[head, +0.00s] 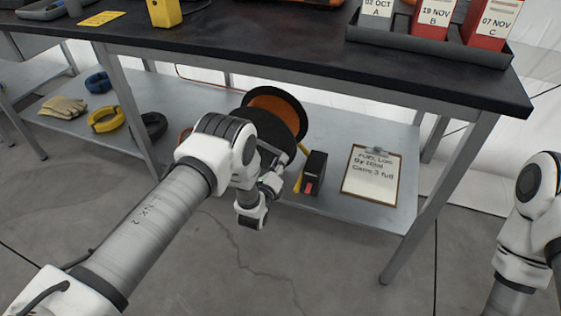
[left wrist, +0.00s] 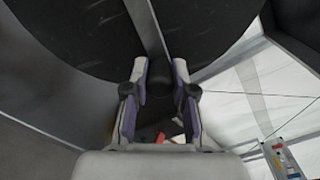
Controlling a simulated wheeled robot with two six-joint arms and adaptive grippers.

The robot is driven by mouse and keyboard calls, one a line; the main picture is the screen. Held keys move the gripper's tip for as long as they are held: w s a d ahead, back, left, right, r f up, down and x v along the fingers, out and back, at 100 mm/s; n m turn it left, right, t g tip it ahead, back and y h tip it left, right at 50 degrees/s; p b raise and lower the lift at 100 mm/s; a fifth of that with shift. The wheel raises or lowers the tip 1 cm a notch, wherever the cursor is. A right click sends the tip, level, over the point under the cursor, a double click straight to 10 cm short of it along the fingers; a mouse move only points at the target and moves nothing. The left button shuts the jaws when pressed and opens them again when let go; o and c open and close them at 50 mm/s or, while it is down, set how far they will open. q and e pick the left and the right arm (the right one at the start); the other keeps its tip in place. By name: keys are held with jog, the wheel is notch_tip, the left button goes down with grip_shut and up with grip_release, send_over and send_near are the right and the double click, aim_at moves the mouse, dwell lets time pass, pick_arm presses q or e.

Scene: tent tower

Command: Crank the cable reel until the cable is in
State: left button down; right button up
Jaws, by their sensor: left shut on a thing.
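The cable reel (head: 290,105) stands on the lower shelf, with black round flanges and orange cable wound between them. In the left wrist view its dark flange (left wrist: 85,40) fills the top, crossed by a grey bar. My left gripper (left wrist: 160,82) is in front of the reel, its fingers closed on the dark crank knob (left wrist: 160,72). In the head view my left arm hides the knob and the reel's lower left. My left gripper also shows there (head: 276,172). My right arm shows at the right edge; its gripper is out of frame.
On the shelf (head: 225,180), a black-and-red box (head: 314,172) and a clipboard (head: 371,173) are right of the reel. Gloves (head: 62,106) and coils of blue (head: 97,82), yellow (head: 106,119) and black lie left. The dark tabletop (head: 270,45) overhangs the reel.

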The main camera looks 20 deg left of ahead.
pick_arm(q)
jog(key=shift+s+a+f, duration=0.1)
jog(key=shift+a+f, duration=0.25)
jog(key=shift+f, duration=0.2)
jog(key=c, duration=0.9)
grip_release()
jog(key=shift+a, duration=0.15)
jog(key=shift+c, duration=0.2)
jog(key=shift+r, duration=0.1)
jog(key=shift+s, duration=0.15)
jog(key=s, duration=1.1)
jog(key=shift+s, duration=0.4)
jog(key=shift+r, duration=0.1)
